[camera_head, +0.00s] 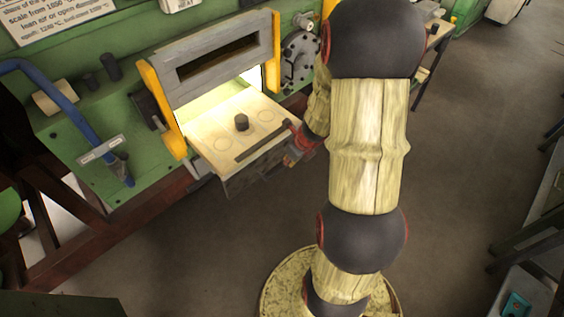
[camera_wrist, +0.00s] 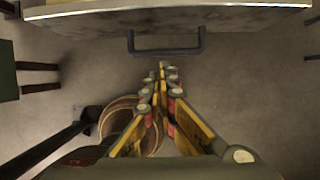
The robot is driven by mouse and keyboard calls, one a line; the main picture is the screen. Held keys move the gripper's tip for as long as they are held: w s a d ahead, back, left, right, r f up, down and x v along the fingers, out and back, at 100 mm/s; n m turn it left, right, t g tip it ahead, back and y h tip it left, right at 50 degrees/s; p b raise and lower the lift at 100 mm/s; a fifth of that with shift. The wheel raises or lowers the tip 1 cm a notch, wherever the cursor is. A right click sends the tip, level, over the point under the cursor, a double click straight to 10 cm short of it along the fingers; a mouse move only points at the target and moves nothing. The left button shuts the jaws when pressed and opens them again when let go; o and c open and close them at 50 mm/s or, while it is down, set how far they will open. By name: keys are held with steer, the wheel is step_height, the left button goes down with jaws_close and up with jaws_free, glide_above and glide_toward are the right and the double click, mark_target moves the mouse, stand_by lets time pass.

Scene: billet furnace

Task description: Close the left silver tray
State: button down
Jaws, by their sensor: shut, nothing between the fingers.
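The tray (camera_head: 225,128) is pulled out of the bright furnace opening in the head view. In the head view my gripper (camera_head: 297,150) is by the tray's front right corner, partly hidden by my arm.
A grey furnace door (camera_head: 225,55) between yellow side arms stands raised above the tray. A blue lever (camera_head: 75,115) rises on the green machine at left. A round flange (camera_head: 299,60) is at right. Open floor (camera_head: 190,260) lies in front.

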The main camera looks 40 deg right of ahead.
steer(key=b, duration=0.5)
glide_toward(275, 162)
steer(key=s+a+f, duration=0.3)
steer(key=s, duration=0.1)
steer(key=w+p, duration=0.1)
steer(key=w, duration=0.1)
steer(key=shift+w+f, duration=0.1)
steer(key=shift+w, duration=0.3)
steer(key=shift+w+a, duration=0.1)
steer(key=shift+w, duration=0.55)
